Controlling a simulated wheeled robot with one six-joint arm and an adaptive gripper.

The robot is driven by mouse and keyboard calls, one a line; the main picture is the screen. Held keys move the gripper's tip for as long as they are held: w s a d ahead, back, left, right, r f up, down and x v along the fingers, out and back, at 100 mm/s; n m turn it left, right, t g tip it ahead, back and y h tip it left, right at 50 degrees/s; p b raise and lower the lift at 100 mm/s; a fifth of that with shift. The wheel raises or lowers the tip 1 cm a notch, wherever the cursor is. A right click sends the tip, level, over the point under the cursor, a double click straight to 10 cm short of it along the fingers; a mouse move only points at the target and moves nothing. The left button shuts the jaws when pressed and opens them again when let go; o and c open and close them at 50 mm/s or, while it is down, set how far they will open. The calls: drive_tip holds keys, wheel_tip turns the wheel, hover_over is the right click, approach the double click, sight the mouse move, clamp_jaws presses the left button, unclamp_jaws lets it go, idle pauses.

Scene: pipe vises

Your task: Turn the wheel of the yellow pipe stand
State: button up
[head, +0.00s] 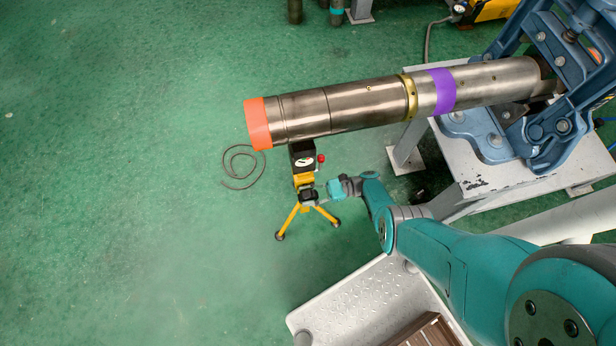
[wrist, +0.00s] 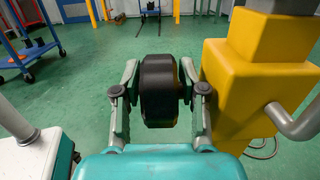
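The yellow pipe stand (head: 304,181) stands on the floor on splayed legs, its black top under the steel pipe. It fills the right of the wrist view (wrist: 255,85). Its black wheel (head: 309,196) is on the near side of the post. In the wrist view the wheel (wrist: 158,90) is upright between my two fingers. My gripper (head: 328,193) reaches the wheel from the right in the head view. In the wrist view my gripper (wrist: 159,82) looks shut on the wheel, one finger against each side. The far side of the wheel is hidden.
The steel pipe (head: 355,105) has an orange end and a purple band and runs into a blue vise (head: 555,125). A red knob (head: 321,158) sits beside the stand's top. A grey tread plate (head: 365,305) is nearby. Green floor left of the stand is mostly clear.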

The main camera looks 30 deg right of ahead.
sight(308, 194)
drive_tip(key=shift+r, duration=0.15)
drive_tip(key=shift+r, duration=4.9)
